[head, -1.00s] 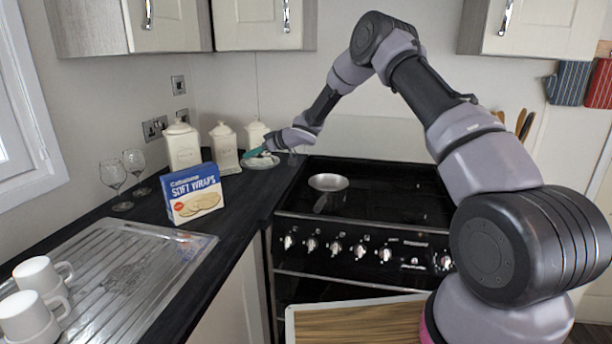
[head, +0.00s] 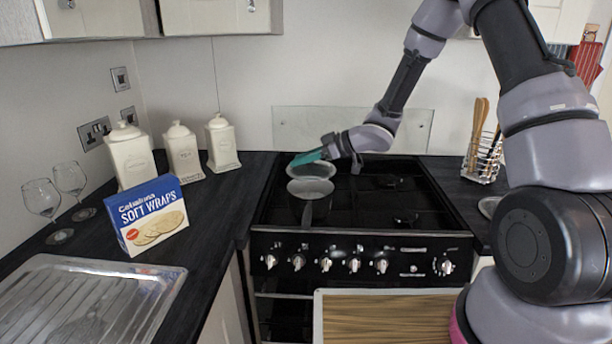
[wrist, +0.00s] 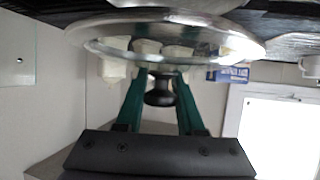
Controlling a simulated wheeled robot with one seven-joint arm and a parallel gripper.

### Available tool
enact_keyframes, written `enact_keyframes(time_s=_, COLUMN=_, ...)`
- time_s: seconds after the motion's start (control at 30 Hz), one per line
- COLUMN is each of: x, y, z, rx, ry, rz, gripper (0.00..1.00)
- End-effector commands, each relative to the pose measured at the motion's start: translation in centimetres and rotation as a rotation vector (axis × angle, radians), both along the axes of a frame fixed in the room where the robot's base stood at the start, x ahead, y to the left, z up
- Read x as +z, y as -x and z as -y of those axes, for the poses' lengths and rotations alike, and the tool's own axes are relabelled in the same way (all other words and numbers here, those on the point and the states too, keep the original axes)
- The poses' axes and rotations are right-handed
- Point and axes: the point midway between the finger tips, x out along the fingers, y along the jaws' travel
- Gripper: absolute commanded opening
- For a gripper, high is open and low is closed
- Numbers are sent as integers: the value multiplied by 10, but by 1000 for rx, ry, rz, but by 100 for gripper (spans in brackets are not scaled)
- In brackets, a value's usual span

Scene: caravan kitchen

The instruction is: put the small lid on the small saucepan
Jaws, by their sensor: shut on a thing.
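The small saucepan (head: 312,205) stands on the left front of the black hob, its handle pointing to the front. The small lid (head: 312,171) is a round, shiny disc just above and slightly behind the pan's rim in the head view. My gripper (head: 308,157) has green fingers and is shut on the lid's knob. In the wrist view the lid (wrist: 110,42) spans the upper part, with its dark knob (wrist: 159,92) between the fingers (wrist: 158,100). The lid appears apart from the rim; the exact gap is hard to tell.
The hob (head: 370,205) is otherwise clear. A blue soft wraps box (head: 150,217), white canisters (head: 183,155) and wine glasses (head: 68,180) stand on the left counter. A utensil rack (head: 482,155) stands at the right. A glass splashback (head: 290,128) is behind the hob.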

Motion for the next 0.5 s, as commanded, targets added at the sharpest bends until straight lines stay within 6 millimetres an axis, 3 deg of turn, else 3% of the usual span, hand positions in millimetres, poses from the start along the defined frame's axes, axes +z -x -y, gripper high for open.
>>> enact_keyframes(time_s=0.4, x=-45, y=0, z=-1, rx=0, ry=1, rz=-2, gripper=0)
enact_keyframes(time_s=0.5, x=-46, y=0, z=0, rx=0, ry=0, rz=1, gripper=0)
